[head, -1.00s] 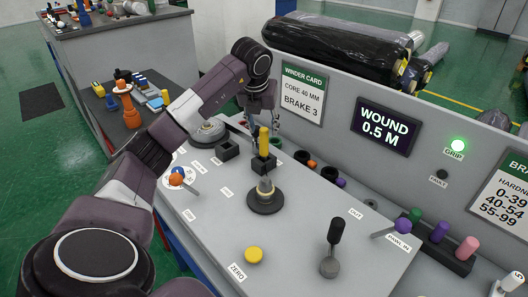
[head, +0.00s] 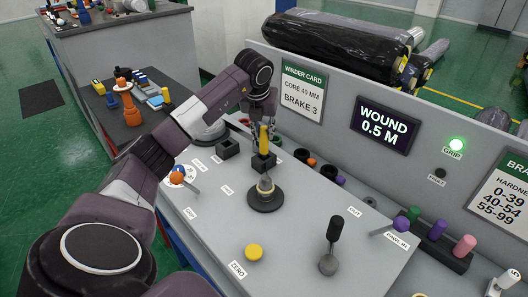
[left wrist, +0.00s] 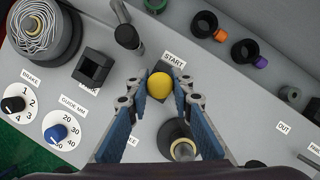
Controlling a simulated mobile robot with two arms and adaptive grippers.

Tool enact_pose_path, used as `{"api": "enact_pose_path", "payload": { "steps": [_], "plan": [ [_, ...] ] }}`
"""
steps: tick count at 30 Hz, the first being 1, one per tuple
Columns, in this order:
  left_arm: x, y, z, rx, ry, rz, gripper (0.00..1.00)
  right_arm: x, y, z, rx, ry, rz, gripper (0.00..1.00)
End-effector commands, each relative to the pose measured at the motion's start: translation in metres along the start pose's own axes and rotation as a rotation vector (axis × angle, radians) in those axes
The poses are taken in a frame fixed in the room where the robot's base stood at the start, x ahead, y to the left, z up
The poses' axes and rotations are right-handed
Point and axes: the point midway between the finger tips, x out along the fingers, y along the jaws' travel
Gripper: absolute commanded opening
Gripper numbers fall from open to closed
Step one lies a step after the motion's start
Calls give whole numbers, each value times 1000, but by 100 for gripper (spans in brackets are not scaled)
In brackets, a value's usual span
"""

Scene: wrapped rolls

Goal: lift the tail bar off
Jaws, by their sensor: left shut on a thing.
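A yellow upright handle (head: 264,134) stands at a small black block (head: 264,162) on the grey panel. In the left wrist view its rounded yellow top (left wrist: 161,85) lies between the blue finger pads. My left gripper (head: 264,128) points down from above and is shut on this yellow handle. The handle's lower end is hidden, so I cannot tell how it sits in the block. No other piece clearly shows as a tail bar. My right gripper is not in view.
A spindle on a round dark base (head: 265,198) stands just in front of the block. An empty black square holder (head: 227,149) is to the left. A black-topped lever (head: 332,240) and a yellow button (head: 253,252) are nearer. A raised wall with signs (head: 420,125) runs behind.

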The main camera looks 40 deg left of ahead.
Motion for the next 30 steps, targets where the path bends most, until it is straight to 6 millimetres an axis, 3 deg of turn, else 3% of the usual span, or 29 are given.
{"api": "enact_pose_path", "payload": {
  "steps": [17, 23, 30],
  "plan": [
    [-10, 0, 6, -1, -5, -2, 0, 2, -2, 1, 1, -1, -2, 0],
    [-34, 0, 16, -1, -6, -2, 0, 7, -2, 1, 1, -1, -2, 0],
    [-83, -1, 36, -3, -8, -4, 0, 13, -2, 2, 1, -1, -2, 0]
  ]
}}
